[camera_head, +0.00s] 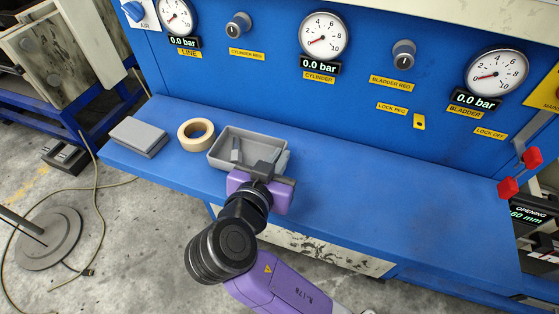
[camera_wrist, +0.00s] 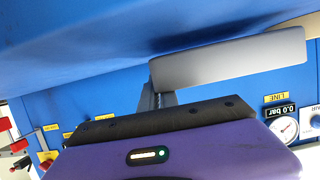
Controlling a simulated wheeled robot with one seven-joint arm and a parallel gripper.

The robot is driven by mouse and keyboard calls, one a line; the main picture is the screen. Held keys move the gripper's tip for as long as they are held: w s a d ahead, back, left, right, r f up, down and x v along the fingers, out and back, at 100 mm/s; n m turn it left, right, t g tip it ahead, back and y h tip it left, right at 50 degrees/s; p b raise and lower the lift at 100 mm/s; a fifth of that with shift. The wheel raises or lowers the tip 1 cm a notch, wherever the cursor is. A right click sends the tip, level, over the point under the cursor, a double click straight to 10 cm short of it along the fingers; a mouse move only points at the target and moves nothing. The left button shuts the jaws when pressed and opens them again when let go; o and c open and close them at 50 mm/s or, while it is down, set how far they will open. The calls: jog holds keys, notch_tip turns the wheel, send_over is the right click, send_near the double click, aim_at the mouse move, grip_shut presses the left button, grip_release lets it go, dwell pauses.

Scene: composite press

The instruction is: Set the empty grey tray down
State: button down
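The grey tray (camera_head: 221,143) is at the left part of the blue bench in the camera_head view, and its visible inside is empty. My gripper (camera_head: 260,157) is at its near right end. One finger reaches inside the tray and the other is at the right wall; they stand well apart. In the camera_wrist view the tray (camera_wrist: 235,62) shows as a plain grey face with one finger (camera_wrist: 166,98) by its end; the other finger is hidden. The tray looks level and at or very near the bench top; I cannot tell whether it touches.
A tape roll (camera_head: 196,133) lies just left of the tray, and a grey block (camera_head: 138,137) is farther left. The blue bench (camera_head: 390,205) is clear to the right. The blue gauge panel (camera_head: 270,70) rises behind. Red clamps (camera_head: 520,173) are at the far right.

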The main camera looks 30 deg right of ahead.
jog(key=shift+f, duration=0.7)
jog(key=shift+f, duration=0.2)
jog(key=c, duration=1.6)
grip_release()
jog(key=shift+r, duration=0.1)
jog(key=shift+a+r, duration=0.1)
jog(key=shift+r, duration=0.05)
jog(key=b+v, duration=0.1)
jog(key=v, duration=1.1)
